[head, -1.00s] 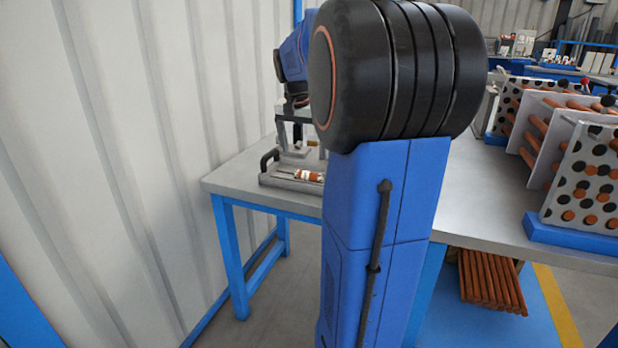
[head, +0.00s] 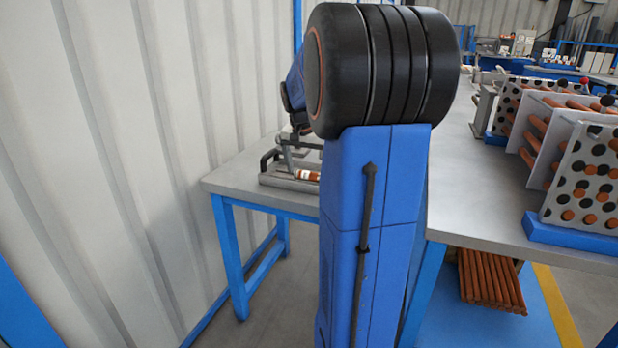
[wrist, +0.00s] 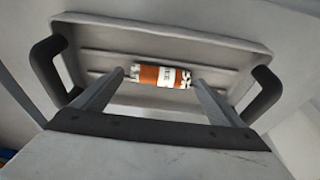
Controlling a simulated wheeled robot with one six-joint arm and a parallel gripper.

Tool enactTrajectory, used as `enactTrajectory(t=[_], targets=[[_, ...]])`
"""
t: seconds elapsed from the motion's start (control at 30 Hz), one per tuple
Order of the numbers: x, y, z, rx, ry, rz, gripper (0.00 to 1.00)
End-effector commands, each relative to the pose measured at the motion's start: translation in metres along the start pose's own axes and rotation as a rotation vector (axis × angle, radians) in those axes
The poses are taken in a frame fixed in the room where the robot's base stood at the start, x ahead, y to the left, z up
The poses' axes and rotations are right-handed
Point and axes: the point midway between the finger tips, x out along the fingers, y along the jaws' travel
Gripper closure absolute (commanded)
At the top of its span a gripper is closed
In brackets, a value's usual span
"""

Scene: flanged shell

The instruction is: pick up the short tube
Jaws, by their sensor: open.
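The short tube (wrist: 162,76) is copper-coloured with a white label and pale ends. It lies in a grey tray (wrist: 215,42) with a black handle at each side. My gripper (wrist: 160,78) is open in the wrist view, with one finger towards each end of the tube; I cannot tell whether they touch it. In the head view the tube (head: 307,175) shows in part beside my arm, in the tray (head: 270,180) at the table's far left end. My gripper (head: 288,152) is small there and partly hidden by my arm.
The grey table (head: 232,178) has blue legs. White perforated plates holding copper tubes (head: 585,180) stand at the right. A bundle of copper tubes (head: 490,280) lies on a shelf below. A corrugated wall (head: 130,120) stands close on the left.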

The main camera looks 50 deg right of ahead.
Motion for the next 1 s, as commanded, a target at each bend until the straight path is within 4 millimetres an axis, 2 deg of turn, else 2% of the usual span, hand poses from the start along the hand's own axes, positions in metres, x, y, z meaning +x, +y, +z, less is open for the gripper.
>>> enactTrajectory(t=[0.07, 0.27, 0.53, 0.63, 1.0], targets=[[0.000, 0.000, 0.000, 0.000, 0.000, 0.000, 0.08], [-0.001, 0.000, 0.000, 0.000, 0.000, 0.000, 0.56], [-0.002, 0.000, -0.001, 0.000, 0.001, -0.001, 0.57], [-0.008, 0.000, -0.003, 0.000, 0.003, -0.001, 0.57], [-0.068, 0.000, -0.019, 0.001, 0.003, -0.002, 0.57]])
